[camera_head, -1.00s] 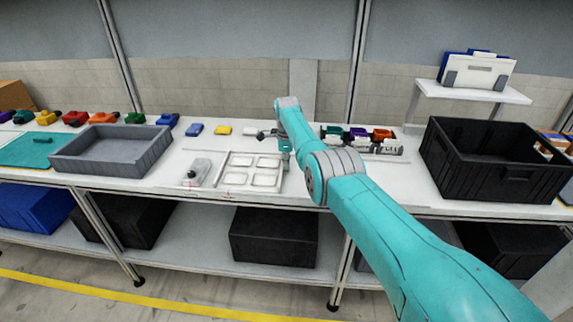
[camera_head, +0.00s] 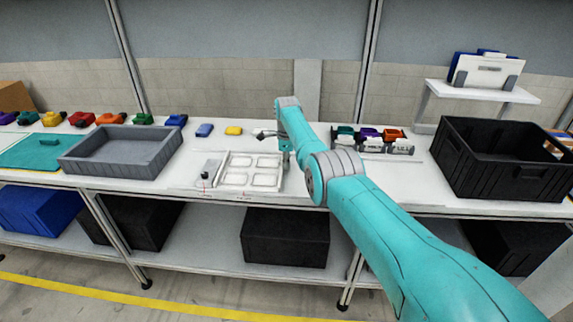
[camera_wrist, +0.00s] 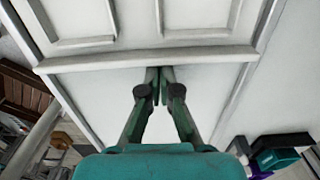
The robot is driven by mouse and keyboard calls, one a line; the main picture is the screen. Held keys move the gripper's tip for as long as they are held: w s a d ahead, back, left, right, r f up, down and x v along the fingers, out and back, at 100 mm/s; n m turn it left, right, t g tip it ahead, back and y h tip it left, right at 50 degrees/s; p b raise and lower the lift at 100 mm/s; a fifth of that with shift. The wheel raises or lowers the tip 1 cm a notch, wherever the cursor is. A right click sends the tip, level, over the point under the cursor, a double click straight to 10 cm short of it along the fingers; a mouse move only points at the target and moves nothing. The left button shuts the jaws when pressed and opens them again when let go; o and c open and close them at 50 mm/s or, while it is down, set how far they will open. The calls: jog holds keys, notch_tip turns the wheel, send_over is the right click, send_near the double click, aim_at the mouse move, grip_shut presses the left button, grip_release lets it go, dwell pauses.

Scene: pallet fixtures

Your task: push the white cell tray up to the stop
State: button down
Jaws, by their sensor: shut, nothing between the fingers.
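The white cell tray (camera_head: 252,171) lies flat on the bench, with four-sided cells. A small grey block with a dark knob (camera_head: 209,171), which looks like the stop, stands just left of it. Whether tray and block touch I cannot tell. My gripper (camera_head: 286,160) is down at the tray's right side, its tips partly hidden by my arm. In the wrist view my gripper (camera_wrist: 160,72) is shut and empty, its fingertips together at the outer side of the tray's rim (camera_wrist: 95,64). They look to be against it.
A grey bin (camera_head: 122,152) stands to the left and a large black crate (camera_head: 505,170) to the right. Coloured parts (camera_head: 375,140) sit in a holder behind my arm.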

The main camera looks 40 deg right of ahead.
aim_at(297, 171)
jog(key=s+d, duration=0.2)
jog(key=shift+s+d, duration=0.35)
notch_tip(297, 171, up, 10)
